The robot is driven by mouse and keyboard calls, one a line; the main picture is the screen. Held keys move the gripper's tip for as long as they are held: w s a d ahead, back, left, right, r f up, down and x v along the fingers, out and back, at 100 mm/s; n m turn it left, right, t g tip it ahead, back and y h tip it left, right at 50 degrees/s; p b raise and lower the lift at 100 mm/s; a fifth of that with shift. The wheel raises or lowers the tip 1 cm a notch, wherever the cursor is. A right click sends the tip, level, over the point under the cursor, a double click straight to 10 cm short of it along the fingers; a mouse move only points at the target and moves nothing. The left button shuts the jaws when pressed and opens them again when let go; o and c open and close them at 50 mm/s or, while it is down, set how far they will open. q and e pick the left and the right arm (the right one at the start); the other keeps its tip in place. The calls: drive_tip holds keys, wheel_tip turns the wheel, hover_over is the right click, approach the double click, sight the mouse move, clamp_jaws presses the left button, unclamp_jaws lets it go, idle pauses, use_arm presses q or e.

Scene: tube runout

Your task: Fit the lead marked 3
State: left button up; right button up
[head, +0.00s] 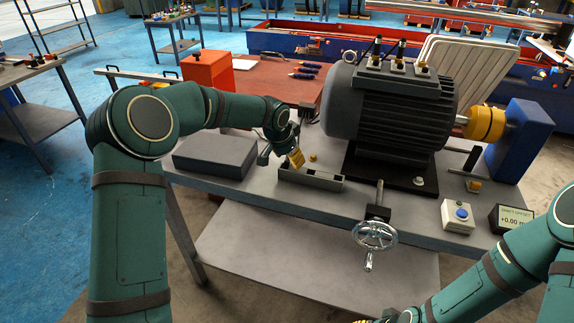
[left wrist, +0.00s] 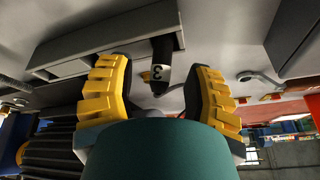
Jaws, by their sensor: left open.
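The lead marked 3 (left wrist: 160,72) is a dark cylinder with a white numbered band, seen in the left wrist view beside the grey open tray (left wrist: 100,42). The tray (head: 310,178) lies on the bench in front of the motor (head: 390,105). My left gripper (head: 296,158) is over the tray's left end, its yellow fingers (left wrist: 160,92) open on either side of the lead. It hides the lead in the head view. Two dark leads (head: 375,47) stand on the motor's top; the right terminal (head: 422,68) shows no dark lead. My right gripper (head: 375,320) is mostly cut off at the bottom edge.
A dark grey box (head: 215,155) lies left of the tray. A handwheel (head: 375,235) juts from the bench's front. A small yellow piece (head: 313,157) sits behind the tray.

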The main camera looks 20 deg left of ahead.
use_arm(q)
clamp_jaws()
idle(0.4)
wheel_tip(320, 180, up, 10)
drive_tip(key=shift+r+p, duration=0.1)
drive_tip(key=shift+p, duration=1.05)
